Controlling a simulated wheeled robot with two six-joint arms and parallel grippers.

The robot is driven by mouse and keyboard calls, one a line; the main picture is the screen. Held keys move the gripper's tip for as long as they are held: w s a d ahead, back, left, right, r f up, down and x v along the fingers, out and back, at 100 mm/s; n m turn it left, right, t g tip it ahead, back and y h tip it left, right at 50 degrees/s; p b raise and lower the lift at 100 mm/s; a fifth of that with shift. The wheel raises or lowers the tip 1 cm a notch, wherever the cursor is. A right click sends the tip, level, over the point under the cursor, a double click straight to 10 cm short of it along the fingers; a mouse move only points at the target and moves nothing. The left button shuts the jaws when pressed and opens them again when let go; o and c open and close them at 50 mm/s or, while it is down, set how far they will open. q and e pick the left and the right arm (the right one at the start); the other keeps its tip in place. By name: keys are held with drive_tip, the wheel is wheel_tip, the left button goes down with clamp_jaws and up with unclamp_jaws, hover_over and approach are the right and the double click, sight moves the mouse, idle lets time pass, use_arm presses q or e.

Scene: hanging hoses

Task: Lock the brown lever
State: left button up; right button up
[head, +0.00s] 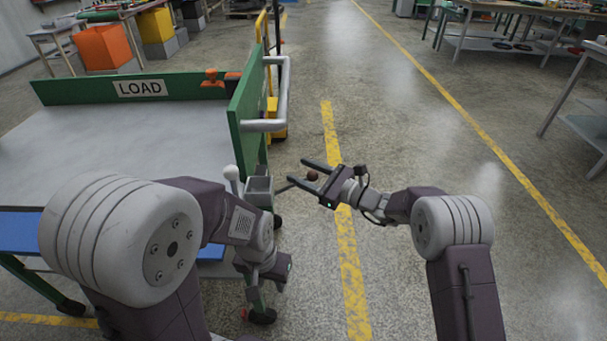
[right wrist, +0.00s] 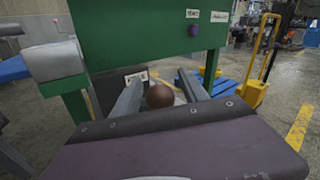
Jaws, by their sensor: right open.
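The brown lever's round brown knob (head: 312,176) sticks out to the right of the cart, on a thin dark rod beside a grey block. My right gripper (head: 300,173) is open, with one finger on each side of the knob. In the right wrist view the brown knob (right wrist: 160,96) shows between the two spread fingers; I cannot tell whether it touches either. My left gripper (head: 270,268) is low beside the cart's right end, and its fingers are not clear. A white-knobbed lever (head: 231,174) stands upright left of the grey block.
The green-edged cart has a LOAD sign (head: 140,88), a green end panel (head: 248,105) and a grey handle bar (head: 282,95). A purple knob (right wrist: 193,31) and small labels are on green panelling. A yellow pallet jack (right wrist: 258,75) stands beyond. The floor right of my right arm is clear.

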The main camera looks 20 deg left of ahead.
clamp_jaws()
idle(1.4)
